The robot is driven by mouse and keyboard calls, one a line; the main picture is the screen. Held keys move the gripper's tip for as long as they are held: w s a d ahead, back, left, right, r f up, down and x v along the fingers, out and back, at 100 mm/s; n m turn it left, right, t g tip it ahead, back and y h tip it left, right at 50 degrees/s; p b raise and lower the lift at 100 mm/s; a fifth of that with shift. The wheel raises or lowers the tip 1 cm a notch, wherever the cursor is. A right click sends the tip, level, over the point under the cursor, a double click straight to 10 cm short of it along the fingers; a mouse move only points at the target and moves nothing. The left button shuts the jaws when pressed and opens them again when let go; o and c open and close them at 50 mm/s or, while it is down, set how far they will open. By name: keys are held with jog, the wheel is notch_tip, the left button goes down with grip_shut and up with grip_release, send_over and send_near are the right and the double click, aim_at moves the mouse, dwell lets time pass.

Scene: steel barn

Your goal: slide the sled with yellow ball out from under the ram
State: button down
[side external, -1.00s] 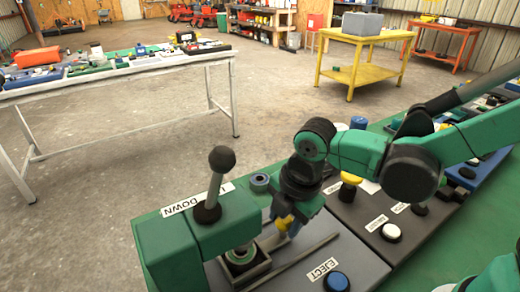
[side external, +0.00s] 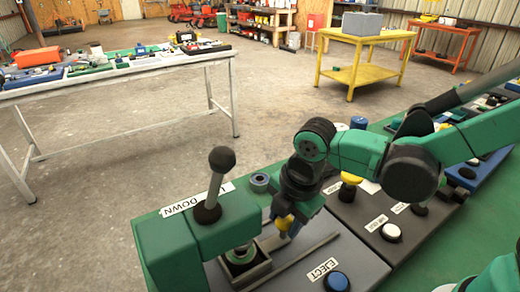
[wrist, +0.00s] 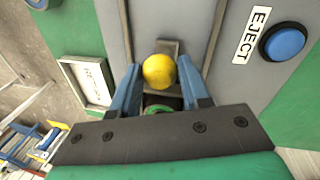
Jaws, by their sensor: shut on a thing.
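The yellow ball (wrist: 159,71) is the knob of the sled. In the wrist view it sits between my gripper's blue fingertips (wrist: 159,63), which are shut on it. In the side external view my gripper (side external: 284,228) reaches down to the ball beside the press. The sled (side external: 262,268) is a grey tray in a channel in the dark panel. Its far part lies under the green ram housing (side external: 183,250). A green-rimmed round piece shows in the tray, partly hidden by my gripper in the wrist view.
The black-knobbed lever (side external: 221,160) stands upright on the housing by the DOWN label (side external: 197,200). The blue EJECT button (side external: 337,281) is near the channel's right side. A yellow-topped post (side external: 350,180) and a white button (side external: 391,232) stand behind and right.

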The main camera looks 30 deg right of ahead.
jog(key=d, duration=1)
jog(key=shift+d, duration=0.3)
jog(key=shift+c, duration=2.1)
grip_release()
jog(key=shift+s+r, duration=0.15)
jog(key=shift+r, duration=0.75)
jog(key=shift+s+r, duration=0.2)
jog(key=shift+r, duration=0.75)
jog(key=shift+s+r, duration=0.15)
jog(key=shift+r, duration=0.75)
jog(key=m+t, duration=0.1)
jog(key=m, duration=0.5)
jog(key=d+r+m+t, duration=0.1)
jog(key=m+t, duration=0.1)
jog(key=m, duration=0.5)
jog(key=m+t, duration=0.2)
jog(key=m, duration=0.5)
jog(key=shift+s+d+r, duration=0.2)
jog(key=shift+s, duration=0.05)
